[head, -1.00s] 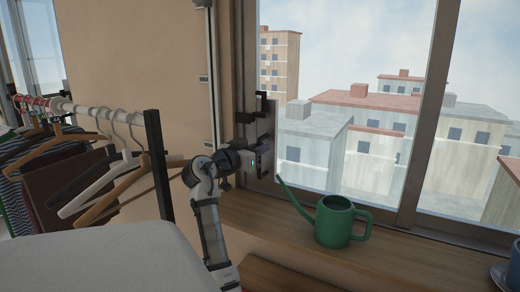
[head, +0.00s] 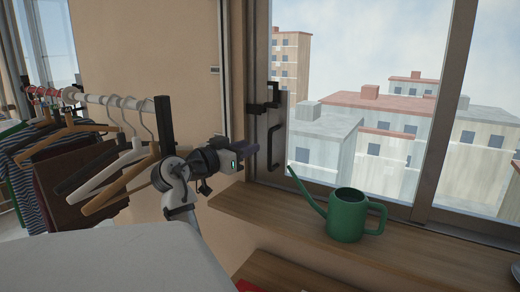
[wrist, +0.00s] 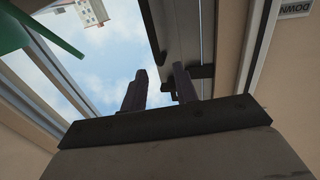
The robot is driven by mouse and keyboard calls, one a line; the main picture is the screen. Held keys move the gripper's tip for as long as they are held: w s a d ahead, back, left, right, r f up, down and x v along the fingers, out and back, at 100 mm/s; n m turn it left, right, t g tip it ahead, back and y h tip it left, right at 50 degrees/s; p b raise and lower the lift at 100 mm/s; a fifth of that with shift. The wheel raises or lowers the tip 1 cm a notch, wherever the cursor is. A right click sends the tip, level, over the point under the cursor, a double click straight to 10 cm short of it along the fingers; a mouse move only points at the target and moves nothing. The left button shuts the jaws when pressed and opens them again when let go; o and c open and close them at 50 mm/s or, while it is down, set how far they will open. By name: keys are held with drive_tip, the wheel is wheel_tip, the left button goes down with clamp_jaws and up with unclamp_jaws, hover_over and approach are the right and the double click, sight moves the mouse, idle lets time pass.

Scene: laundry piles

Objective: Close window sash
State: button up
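The window sash (head: 428,165) has large glass panes with city buildings outside. A dark upright pull handle (head: 277,145) and a dark latch-like fitting (head: 268,107) are on the frame at its left side. My gripper (head: 252,155) is just left of the pull handle in the head view and appears apart from it. In the wrist view my gripper (wrist: 160,90) has its two dark fingers apart, with nothing held between them. A dark fitting (wrist: 203,72) on the frame shows behind the right finger; I cannot tell whether they touch.
A green watering can (head: 346,216) stands on the wooden sill (head: 285,215), its spout pointing toward the handle side. A clothes rack (head: 165,125) with several hangers is at the left. A pale rounded surface (head: 110,265) fills the lower left foreground.

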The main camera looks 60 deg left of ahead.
drive_tip(key=shift+b+v, duration=0.4)
drive_tip(key=shift+v, duration=1.95)
drive_tip(key=shift+r, duration=0.1)
